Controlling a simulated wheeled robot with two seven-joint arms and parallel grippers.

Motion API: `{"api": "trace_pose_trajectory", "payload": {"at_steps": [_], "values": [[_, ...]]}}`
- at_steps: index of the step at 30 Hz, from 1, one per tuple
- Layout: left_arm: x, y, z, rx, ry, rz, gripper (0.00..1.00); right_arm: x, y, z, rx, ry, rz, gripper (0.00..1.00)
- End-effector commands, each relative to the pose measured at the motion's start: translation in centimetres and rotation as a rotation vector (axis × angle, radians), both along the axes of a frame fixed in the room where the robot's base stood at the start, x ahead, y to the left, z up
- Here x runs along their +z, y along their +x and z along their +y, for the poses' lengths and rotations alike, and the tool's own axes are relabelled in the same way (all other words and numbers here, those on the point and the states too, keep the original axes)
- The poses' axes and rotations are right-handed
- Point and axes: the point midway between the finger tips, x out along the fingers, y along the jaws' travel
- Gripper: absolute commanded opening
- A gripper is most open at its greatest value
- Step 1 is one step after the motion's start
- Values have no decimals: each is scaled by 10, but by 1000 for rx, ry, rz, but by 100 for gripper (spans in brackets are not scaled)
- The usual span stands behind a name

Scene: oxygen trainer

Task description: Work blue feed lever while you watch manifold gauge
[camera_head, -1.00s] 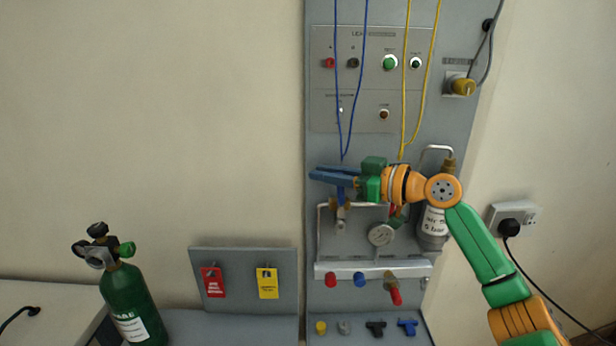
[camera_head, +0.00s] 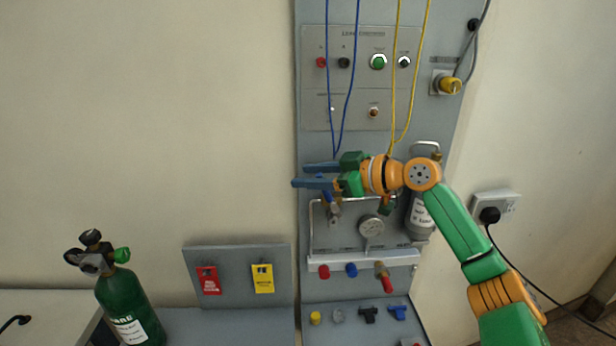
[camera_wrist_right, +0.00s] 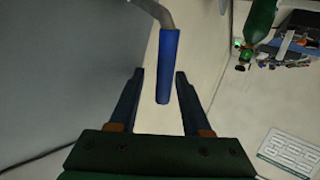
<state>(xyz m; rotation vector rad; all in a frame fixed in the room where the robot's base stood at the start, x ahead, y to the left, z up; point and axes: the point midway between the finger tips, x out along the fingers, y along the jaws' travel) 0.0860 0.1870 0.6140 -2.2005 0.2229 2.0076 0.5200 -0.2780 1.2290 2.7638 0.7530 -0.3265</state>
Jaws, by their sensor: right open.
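The blue feed lever (camera_wrist_right: 168,62) shows in the right wrist view as a blue sleeve on a bent grey rod. Its free end lies between the fingers of my right gripper (camera_wrist_right: 159,74), with a gap on each side. In the head view my right gripper (camera_head: 298,176) is open in front of the panel, at the upper left of the manifold, and hides most of the lever. The manifold gauge (camera_head: 371,227) is a round white dial to the lower right of the gripper. It is in plain view, but its needle is too small to read. My left gripper is not in view.
A white rail (camera_head: 335,273) with red and blue fittings runs below the gauge. A grey cylinder (camera_head: 420,215) stands right of it. Blue cords (camera_head: 330,80) and yellow cords (camera_head: 395,80) hang above the gripper. A green bottle (camera_head: 128,300) stands far left.

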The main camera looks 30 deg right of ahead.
Motion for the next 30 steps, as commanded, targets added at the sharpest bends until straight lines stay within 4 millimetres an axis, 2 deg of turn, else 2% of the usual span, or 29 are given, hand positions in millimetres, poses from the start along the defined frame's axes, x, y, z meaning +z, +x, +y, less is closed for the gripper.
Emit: {"api": "trace_pose_trajectory", "payload": {"at_steps": [3, 6, 10, 30], "values": [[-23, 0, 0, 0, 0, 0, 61, -2, -20, -13, -4, -6, -3, 48], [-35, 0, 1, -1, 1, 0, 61, 5, -38, -23, -3, -5, -3, 48], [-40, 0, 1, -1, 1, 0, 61, 13, -52, -30, -4, -2, -1, 48], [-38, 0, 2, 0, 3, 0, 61, 17, -55, -32, -1, -2, 0, 48]]}}
